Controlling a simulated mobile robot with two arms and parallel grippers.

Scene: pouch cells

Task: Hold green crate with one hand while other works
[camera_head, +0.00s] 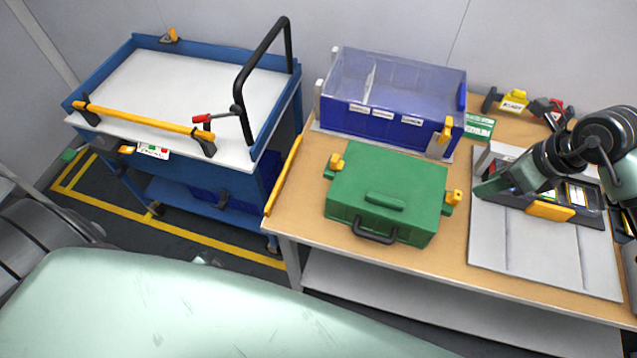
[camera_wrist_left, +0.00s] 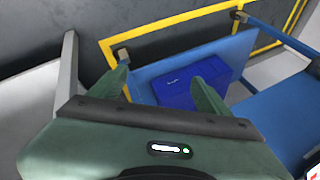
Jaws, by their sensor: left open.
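The green crate (camera_head: 402,177) sits closed on the wooden workbench. It has a dark handle (camera_head: 374,236) on its front and yellow latches (camera_head: 337,161) at its sides. My right gripper (camera_head: 494,184) is to the right of the crate, low over the grey mat and apart from the crate. Its green fingers are seen from the side and partly overlap the tray behind, so its opening is unclear. My left gripper (camera_wrist_left: 158,84) is open and empty in the left wrist view. It points down toward the floor and a blue cart; the crate is not in that view.
A blue bin (camera_head: 380,124) with a clear lid stands behind the crate. A blue cart (camera_head: 165,95) with a black handle stands left. A blue box (camera_wrist_left: 175,92) shows below my left gripper.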

